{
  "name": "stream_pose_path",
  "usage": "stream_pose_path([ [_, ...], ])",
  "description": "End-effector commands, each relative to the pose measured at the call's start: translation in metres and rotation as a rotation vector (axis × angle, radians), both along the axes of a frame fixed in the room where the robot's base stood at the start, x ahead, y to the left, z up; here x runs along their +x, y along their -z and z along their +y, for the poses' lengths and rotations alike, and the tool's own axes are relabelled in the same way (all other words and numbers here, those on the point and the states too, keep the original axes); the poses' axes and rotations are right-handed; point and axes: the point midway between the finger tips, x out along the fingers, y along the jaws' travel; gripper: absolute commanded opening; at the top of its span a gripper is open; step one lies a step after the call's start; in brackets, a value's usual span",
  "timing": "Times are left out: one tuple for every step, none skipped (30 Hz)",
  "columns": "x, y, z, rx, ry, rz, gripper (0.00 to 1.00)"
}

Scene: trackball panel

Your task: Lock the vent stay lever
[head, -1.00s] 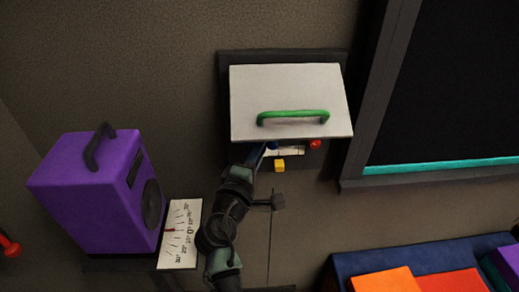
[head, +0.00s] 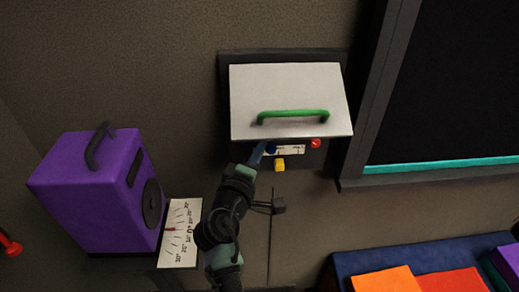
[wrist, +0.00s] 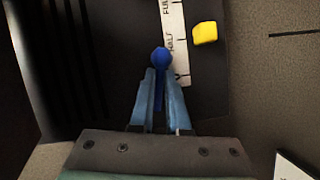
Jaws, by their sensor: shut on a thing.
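A white vent flap (head: 290,85) with a green handle (head: 293,115) stands out from its dark frame on the wall. Below its lower edge, a blue ball-ended lever (head: 271,149) sits by a white scale strip. My gripper (head: 259,153) reaches up to it from below. In the wrist view my gripper (wrist: 159,78) is shut on the shaft of the blue lever (wrist: 159,57), with the ball just past the fingertips. The scale strip (wrist: 174,40) beside it reads HALF, with part of another word above. A yellow knob (wrist: 205,33) is to its right.
A red knob (head: 315,143) sits under the flap's right side. A purple speaker box (head: 90,190) and a white dial plate (head: 180,232) stand left of my arm. A dark framed panel (head: 440,90) is at right, with coloured blocks (head: 440,284) below.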

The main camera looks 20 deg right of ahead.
Motion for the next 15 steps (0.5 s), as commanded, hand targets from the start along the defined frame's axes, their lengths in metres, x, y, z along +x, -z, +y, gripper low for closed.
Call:
stream_pose_path([
  [0.000,0.001,0.001,0.041,0.000,-0.012,0.00],
  [0.000,0.002,0.001,0.068,0.000,-0.019,0.00],
  [0.000,0.004,0.002,0.104,-0.001,-0.030,0.00],
  [0.001,0.005,0.002,0.132,0.000,-0.038,0.00],
  [0.001,0.006,0.002,0.160,-0.001,-0.045,0.00],
  [0.001,0.007,0.003,0.196,0.000,-0.055,0.00],
  [0.001,0.008,0.003,0.224,0.000,-0.064,0.00],
  [0.001,0.009,0.004,0.252,0.000,-0.072,0.00],
  [0.001,0.010,0.004,0.288,0.001,-0.082,0.00],
  [0.001,0.011,0.004,0.316,0.001,-0.090,0.00],
  [0.001,0.012,0.005,0.344,0.000,-0.098,0.00],
  [0.002,0.013,0.006,0.380,0.000,-0.108,0.00],
  [0.002,0.014,0.007,0.407,0.000,-0.117,0.00],
  [0.002,0.015,0.008,0.436,0.000,-0.124,0.00],
  [0.002,0.016,0.008,0.471,0.000,-0.135,0.00],
])
